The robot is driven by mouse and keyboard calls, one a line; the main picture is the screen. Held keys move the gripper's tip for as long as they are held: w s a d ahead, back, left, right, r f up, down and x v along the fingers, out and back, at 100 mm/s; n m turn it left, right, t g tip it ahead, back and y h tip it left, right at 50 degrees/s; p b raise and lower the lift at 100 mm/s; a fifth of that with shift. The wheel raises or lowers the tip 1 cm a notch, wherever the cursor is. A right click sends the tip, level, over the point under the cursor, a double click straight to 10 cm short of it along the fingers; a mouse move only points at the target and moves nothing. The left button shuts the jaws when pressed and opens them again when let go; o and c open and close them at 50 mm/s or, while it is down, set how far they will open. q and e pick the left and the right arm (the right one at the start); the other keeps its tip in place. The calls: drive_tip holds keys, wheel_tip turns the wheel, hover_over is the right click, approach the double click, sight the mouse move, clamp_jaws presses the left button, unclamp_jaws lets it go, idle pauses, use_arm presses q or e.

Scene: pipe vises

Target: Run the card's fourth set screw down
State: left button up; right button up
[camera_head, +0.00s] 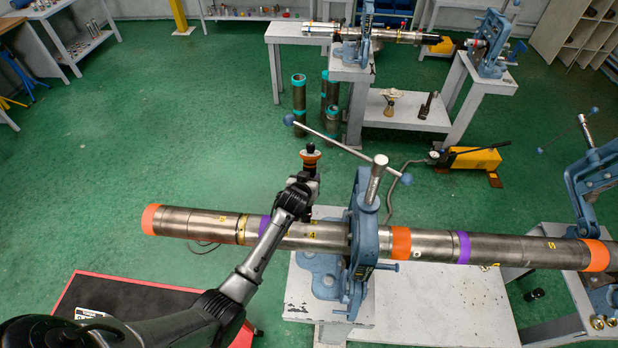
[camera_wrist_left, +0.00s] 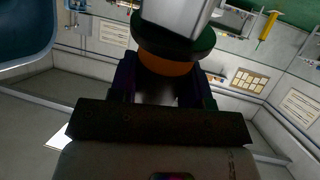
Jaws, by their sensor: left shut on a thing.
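My left gripper (camera_head: 309,170) is above and behind the long pipe (camera_head: 190,222). It is shut on a tool with an orange band and a black knob (camera_head: 311,151). In the left wrist view the tool (camera_wrist_left: 168,62) shows its orange band between the dark fingers, with a dark ring and a grey metal part beyond. The pipe lies across the blue vise (camera_head: 362,240) and has orange, purple and yellow bands. Small yellow marks show on it; one near my forearm looks like a 4. My forearm hides part of the pipe. No set screw shows clearly.
A T-handled bar stands over the vise, close to the right of my gripper. A white bench (camera_head: 440,305) is below the pipe. A black mat with a red edge (camera_head: 130,300) lies lower left. A second vise bench (camera_head: 405,108) stands behind. Green floor at left is open.

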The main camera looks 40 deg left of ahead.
sight(308, 166)
use_arm(q)
drive_tip(key=shift+f, duration=0.1)
idle(0.5)
drive_tip(key=shift+r, duration=0.2)
drive_tip(key=shift+r+p, duration=0.3)
drive_tip(key=shift+p, duration=0.1)
drive_tip(key=shift+w+a+r+p, duration=0.15)
drive_tip(key=shift+w+r+p, duration=0.15)
drive_tip(key=shift+r, duration=0.25)
drive_tip(key=shift+w+a+r+p, duration=0.2)
drive_tip(key=shift+r+p, duration=0.2)
drive_tip(key=shift+r, duration=0.2)
drive_tip(key=shift+w+a+r+p, duration=0.15)
drive_tip(key=shift+w+r+p, duration=0.15)
drive_tip(key=shift+r, duration=0.25)
drive_tip(key=shift+w+a+r, duration=0.1)
drive_tip(key=shift+r, duration=0.15)
